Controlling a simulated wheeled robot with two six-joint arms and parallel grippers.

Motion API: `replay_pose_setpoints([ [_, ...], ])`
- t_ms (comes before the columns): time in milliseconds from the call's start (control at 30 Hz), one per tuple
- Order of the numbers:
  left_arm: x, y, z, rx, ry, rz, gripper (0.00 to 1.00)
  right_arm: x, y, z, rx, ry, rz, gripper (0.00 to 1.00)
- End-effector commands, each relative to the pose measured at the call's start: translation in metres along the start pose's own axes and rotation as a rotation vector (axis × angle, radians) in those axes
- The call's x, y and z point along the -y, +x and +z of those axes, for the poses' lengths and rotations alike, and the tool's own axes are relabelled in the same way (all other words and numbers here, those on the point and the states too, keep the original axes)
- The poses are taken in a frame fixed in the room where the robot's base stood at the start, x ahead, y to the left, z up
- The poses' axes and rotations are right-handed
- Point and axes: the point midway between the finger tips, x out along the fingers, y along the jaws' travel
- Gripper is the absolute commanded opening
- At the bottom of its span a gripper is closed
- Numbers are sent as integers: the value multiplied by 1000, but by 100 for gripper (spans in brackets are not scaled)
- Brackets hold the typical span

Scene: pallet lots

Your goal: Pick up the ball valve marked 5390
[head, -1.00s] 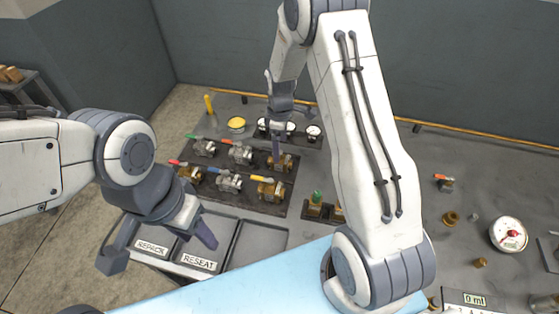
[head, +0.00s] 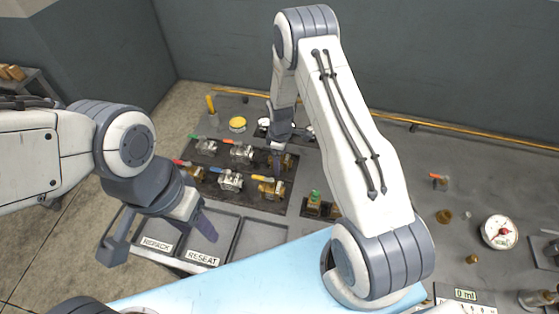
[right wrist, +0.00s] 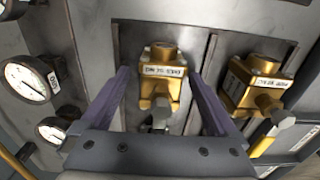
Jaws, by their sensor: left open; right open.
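Several ball valves with coloured handles stand in a dark tray (head: 247,198). A brass valve (right wrist: 160,75) with a white label lies between the fingers of my right gripper (right wrist: 158,78) in the right wrist view. The gripper is open, and I see no finger closed on the valve. A second brass valve (right wrist: 260,82) with a label sits to the right, outside the fingers. Both labels look upside down and are too small to read surely. In the head view my right gripper (head: 277,158) is low over the tray's back right. My left gripper (head: 160,236) is open and empty.
Trays marked REPACK (head: 157,245) and RESEAT (head: 202,258) lie in front of the valve tray. A yellow-topped tin (head: 238,124) stands behind it. A dial gauge (head: 499,232) and small brass parts are at the right. Gauges (right wrist: 25,82) show in the right wrist view.

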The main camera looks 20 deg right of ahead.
Motion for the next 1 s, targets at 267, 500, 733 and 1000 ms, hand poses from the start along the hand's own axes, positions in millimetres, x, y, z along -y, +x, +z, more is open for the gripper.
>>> replay_pose_setpoints([
  [267, 0, 0, 0, 0, 0, 0, 50, 0, 0, 0, 0, 0, 0, 0],
  [500, 0, 0, 0, 0, 0, 0, 50, -1, -1, 0, -1, 0, 1, 0],
  [733, 0, 3, 0, 0, -1, 0, 50, -1, -5, -1, -1, 0, 2, 0],
  [1000, 1, 19, 1, 0, -2, 0, 50, -2, -35, -1, -4, 0, 6, 0],
])
